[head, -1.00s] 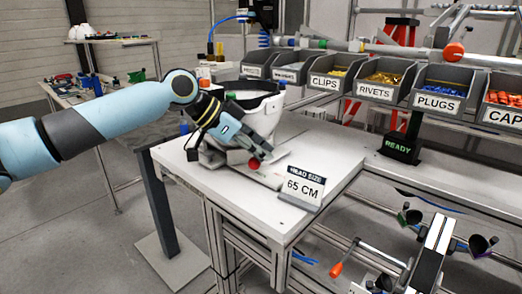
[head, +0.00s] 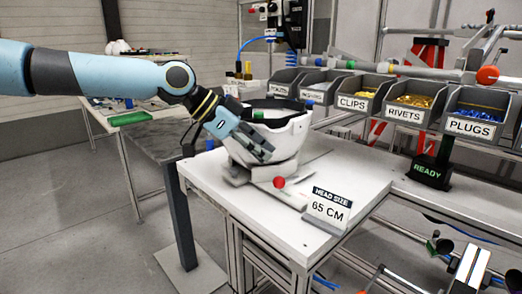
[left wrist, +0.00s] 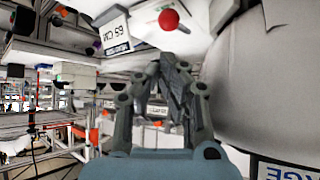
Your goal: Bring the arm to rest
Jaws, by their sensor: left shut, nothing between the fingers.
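My left arm (head: 105,75) comes in from the left in the head view. Its gripper (head: 266,152) is in front of the white helmet shell (head: 285,138), with its fingers closed and nothing between them. In the left wrist view, the fingertips of the left gripper (left wrist: 172,62) come together, and a large pale curved surface fills the right side. The shell sits on a grey stand (head: 262,174) on the white table (head: 240,207). I cannot tell whether the gripper touches the shell. My right gripper is not in view.
A red ball knob (head: 279,182) sits on the stand's front, and a "HEAD SIZE 65 CM" sign (head: 328,207) stands near the table edge. Labelled bins, including clips (head: 354,103), rivets (head: 407,114) and plugs (head: 472,127), line the back. Open floor lies at lower left.

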